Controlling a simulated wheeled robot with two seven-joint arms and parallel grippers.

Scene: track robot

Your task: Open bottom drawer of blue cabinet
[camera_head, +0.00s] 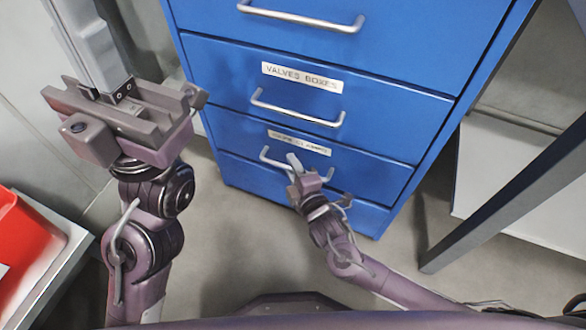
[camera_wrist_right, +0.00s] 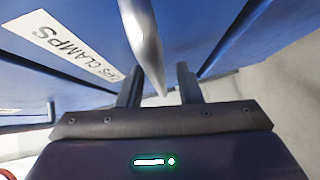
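The blue cabinet (camera_head: 345,75) stands ahead, its drawers stacked with silver handles and white labels. The bottom drawer (camera_head: 370,172) carries a label reading CLAMPS, also seen in the right wrist view (camera_wrist_right: 68,45). Its handle (camera_head: 265,156) is partly hidden by my right gripper (camera_head: 296,164). In the right wrist view, the two dark fingers of my right gripper (camera_wrist_right: 159,88) stand apart, with the silver handle (camera_wrist_right: 146,40) showing in the gap between them. I cannot tell whether they touch it. My left gripper (camera_head: 125,112) is raised left of the cabinet, away from it; its fingers are unclear.
A red bin (camera_head: 25,240) sits on a light surface at the lower left. A dark slanted table leg (camera_head: 500,200) stands right of the cabinet, close to my right arm's side. Grey floor (camera_head: 225,245) is clear in front of the cabinet.

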